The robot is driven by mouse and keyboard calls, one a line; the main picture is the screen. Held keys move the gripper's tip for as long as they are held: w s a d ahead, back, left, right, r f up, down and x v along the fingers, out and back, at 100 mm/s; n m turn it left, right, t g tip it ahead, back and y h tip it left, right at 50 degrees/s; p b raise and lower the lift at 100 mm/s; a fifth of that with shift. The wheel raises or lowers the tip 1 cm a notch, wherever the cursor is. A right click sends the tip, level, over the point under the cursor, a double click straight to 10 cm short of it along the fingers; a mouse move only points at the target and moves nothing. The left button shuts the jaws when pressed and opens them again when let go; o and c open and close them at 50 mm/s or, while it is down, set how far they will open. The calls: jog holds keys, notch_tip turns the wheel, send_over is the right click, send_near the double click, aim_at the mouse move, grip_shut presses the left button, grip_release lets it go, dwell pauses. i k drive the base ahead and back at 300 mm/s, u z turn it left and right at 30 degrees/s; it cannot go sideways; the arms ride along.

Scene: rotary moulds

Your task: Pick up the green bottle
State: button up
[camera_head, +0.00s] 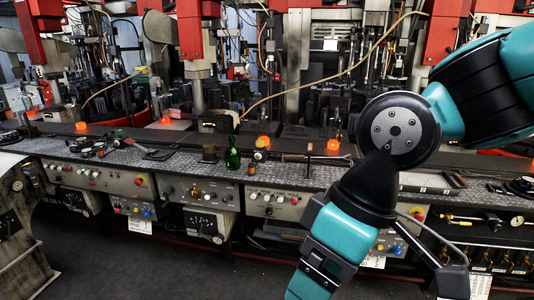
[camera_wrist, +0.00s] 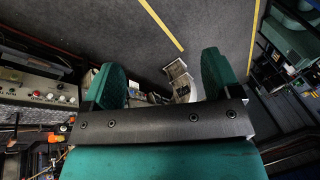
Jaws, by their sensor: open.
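The green bottle (camera_head: 233,156) stands upright on the dark speckled bench top (camera_head: 185,166) in the head view, left of my arm. A small brown bottle with an orange-red top (camera_head: 260,151) stands just right of it. My gripper (camera_wrist: 159,72) shows in the wrist view, with its two green fingers spread apart and no green bottle between them. In the head view my teal arm hangs at the right and the gripper end is not in the picture. The green bottle does not show in the wrist view.
Red and metal moulding machines (camera_head: 200,60) stand behind the bench. Tools (camera_head: 146,148) lie left of the bottle. Panels with knobs (camera_head: 282,203) line the bench front. The wrist view shows grey floor with yellow lines (camera_wrist: 160,24) and a control panel (camera_wrist: 42,92) at left.

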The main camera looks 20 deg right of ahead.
aim_at(233, 155)
jog(key=u, duration=0.45)
jog(key=i, duration=1.8)
jog(key=z, duration=0.55)
jog(key=i, duration=0.65)
jog(key=z, duration=0.3)
